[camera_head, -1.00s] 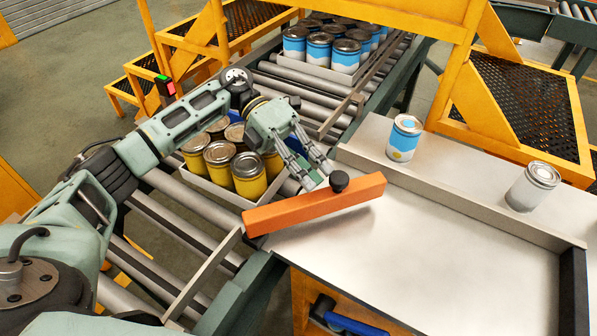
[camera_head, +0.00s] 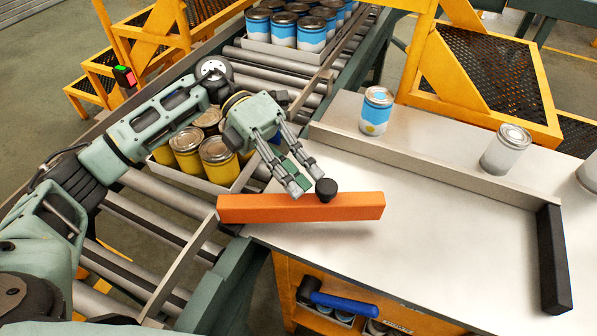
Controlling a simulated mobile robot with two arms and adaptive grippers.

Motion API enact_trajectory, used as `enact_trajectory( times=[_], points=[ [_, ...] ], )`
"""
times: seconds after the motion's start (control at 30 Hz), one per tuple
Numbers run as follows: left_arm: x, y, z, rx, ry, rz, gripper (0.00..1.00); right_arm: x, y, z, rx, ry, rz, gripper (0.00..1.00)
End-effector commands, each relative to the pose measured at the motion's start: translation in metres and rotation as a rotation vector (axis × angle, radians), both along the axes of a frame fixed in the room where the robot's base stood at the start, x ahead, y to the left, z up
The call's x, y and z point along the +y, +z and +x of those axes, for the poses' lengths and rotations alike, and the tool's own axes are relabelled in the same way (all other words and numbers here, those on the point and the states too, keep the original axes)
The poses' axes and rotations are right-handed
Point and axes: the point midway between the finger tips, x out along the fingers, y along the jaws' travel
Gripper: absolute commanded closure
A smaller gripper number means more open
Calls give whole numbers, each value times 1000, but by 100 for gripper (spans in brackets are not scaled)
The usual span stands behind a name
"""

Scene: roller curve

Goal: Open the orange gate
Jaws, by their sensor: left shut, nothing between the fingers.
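The orange gate (camera_head: 300,207) is a long bar with a black knob (camera_head: 326,190) on top, right of its middle. It lies nearly level across the picture, its left end by the conveyor's side rail and most of it over the light tabletop. My left gripper (camera_head: 303,190) is shut and empty, its fingertips just left of the knob, at the bar's far side. I cannot tell whether they touch the knob or the bar. My right gripper is not in view.
Yellow cans (camera_head: 219,158) in a tray stand on the rollers behind my left arm. Blue-white cans (camera_head: 283,30) stand farther up the conveyor. One blue can (camera_head: 376,111) and a white can (camera_head: 505,150) stand behind the table's raised edge (camera_head: 420,172). The tabletop (camera_head: 450,240) is clear.

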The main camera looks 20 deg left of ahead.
Motion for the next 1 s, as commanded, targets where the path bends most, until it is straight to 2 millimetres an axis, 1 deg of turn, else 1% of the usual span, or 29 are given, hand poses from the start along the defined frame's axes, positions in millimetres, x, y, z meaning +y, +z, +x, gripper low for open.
enact_trajectory(
  times=[0.4, 0.53, 0.67, 0.9, 1.0],
  points=[
    [0, 0, 0, 0, 1, 0, 100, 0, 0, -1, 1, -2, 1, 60],
    [7, 4, 4, -1, 3, -1, 100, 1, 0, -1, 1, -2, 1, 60],
    [25, 12, 14, -2, 5, 0, 100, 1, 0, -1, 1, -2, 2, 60],
    [67, 34, 37, -2, 5, -1, 100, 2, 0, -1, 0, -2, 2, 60],
    [81, 41, 43, -1, 4, -2, 100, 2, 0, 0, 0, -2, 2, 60]
  ],
)
